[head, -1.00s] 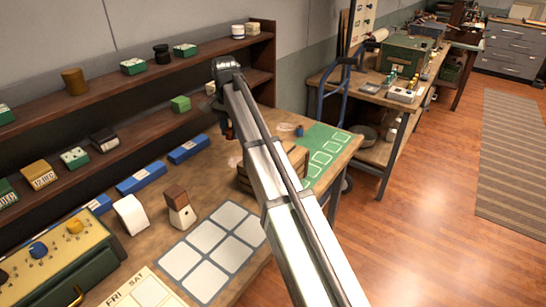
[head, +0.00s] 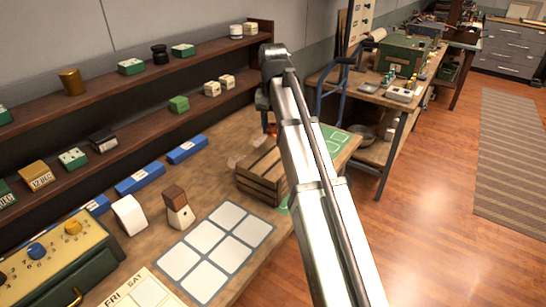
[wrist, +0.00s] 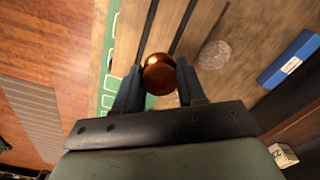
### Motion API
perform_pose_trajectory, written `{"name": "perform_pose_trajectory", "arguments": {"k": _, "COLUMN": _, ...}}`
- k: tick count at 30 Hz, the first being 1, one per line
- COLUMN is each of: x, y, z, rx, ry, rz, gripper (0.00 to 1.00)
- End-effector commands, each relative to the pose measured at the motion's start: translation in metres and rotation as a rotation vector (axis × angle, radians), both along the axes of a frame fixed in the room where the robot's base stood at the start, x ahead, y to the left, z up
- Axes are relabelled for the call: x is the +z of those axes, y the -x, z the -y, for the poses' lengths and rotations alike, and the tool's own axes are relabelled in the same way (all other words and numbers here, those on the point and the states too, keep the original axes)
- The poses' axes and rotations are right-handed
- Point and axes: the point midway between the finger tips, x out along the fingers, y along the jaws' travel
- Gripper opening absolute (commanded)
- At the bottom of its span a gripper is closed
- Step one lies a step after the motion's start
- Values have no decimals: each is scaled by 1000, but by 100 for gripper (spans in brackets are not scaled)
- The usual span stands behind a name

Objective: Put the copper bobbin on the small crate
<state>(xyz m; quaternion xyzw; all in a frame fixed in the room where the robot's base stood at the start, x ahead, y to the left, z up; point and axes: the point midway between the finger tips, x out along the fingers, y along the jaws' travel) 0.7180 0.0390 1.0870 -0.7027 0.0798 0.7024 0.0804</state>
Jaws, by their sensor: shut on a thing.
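The copper bobbin (wrist: 159,78) is between the two fingers of my gripper (wrist: 158,82) in the wrist view, and the gripper is shut on it. In the head view a small orange bit of the bobbin (head: 271,128) shows below my gripper (head: 266,112), mostly hidden by the arm. The small crate (head: 258,180), of brown wooden slats, stands on the bench just nearer than the bobbin, its right side hidden by my arm. In the wrist view the crate's slats (wrist: 198,30) lie just beyond the fingertips; I cannot tell whether the bobbin touches them.
A green mat (head: 340,138) with outlined squares lies right of the crate, partly behind my arm. A pale round piece (wrist: 213,54) lies beside the crate. Blue boxes (head: 187,149) line the bench back, below shelves (head: 215,105). A pale grid (head: 215,245) lies in front.

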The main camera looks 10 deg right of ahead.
Motion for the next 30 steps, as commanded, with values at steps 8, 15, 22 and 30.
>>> {"name": "perform_pose_trajectory", "arguments": {"k": 8, "x": -10, "y": 1, "z": 0, "rx": 83, "ry": 0, "rz": -1, "gripper": 10}}
{"name": "perform_pose_trajectory", "arguments": {"k": 15, "x": -39, "y": 1, "z": 0, "rx": 82, "ry": 0, "rz": -2, "gripper": 10}}
{"name": "perform_pose_trajectory", "arguments": {"k": 22, "x": -57, "y": 1, "z": 0, "rx": 81, "ry": 0, "rz": -1, "gripper": 10}}
{"name": "perform_pose_trajectory", "arguments": {"k": 30, "x": -81, "y": 1, "z": 0, "rx": 81, "ry": 0, "rz": 0, "gripper": 10}}
